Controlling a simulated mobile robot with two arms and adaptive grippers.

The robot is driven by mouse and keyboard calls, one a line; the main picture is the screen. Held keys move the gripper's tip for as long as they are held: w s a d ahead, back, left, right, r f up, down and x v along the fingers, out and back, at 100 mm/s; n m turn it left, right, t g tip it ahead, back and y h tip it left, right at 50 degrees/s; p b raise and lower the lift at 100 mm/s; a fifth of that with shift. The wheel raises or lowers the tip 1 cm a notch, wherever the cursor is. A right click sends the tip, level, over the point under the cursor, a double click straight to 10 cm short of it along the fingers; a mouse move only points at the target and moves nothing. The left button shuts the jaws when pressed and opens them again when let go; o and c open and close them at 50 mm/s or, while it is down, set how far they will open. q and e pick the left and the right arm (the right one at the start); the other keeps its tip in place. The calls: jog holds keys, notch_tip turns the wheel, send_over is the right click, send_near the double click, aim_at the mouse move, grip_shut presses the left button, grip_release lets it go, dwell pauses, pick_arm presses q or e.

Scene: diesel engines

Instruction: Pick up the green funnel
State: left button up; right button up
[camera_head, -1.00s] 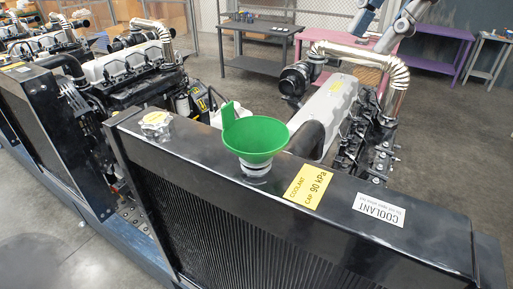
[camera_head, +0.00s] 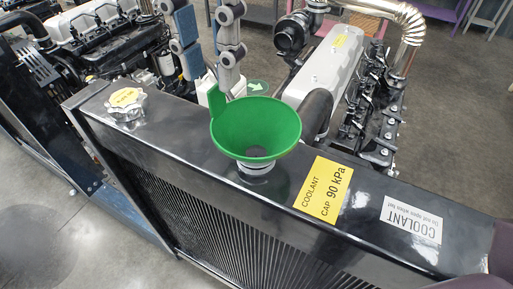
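The green funnel (camera_head: 256,128) stands upright, its wide bowl facing up, in the filler neck (camera_head: 256,168) on top of the black radiator (camera_head: 190,150). Its upright tab handle (camera_head: 215,101) rises from the left of the rim. My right gripper (camera_head: 209,68) comes down from the top edge of the view. Its two fingers are spread apart, one with blue-grey pads to the left and one grey to the right, just above and behind the tab. Nothing is between them that I can see. The funnel's spout is hidden in the neck. My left gripper is not in view.
A silver-and-yellow cap (camera_head: 126,104) sits left on the radiator. A yellow coolant label (camera_head: 324,189) and a white label (camera_head: 411,219) lie flat to the right. The engine (camera_head: 330,65) stands behind the funnel. Grey floor (camera_head: 465,110) is clear at right.

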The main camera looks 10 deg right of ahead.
aim_at(215, 84)
jog(key=f, duration=0.2)
jog(key=f+p, duration=0.1)
jog(key=shift+w+d+f, duration=0.1)
jog(key=shift+w+f, duration=0.1)
jog(key=shift+f, duration=0.35)
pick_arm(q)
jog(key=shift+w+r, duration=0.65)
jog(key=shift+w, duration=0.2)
pick_arm(e)
grip_shut()
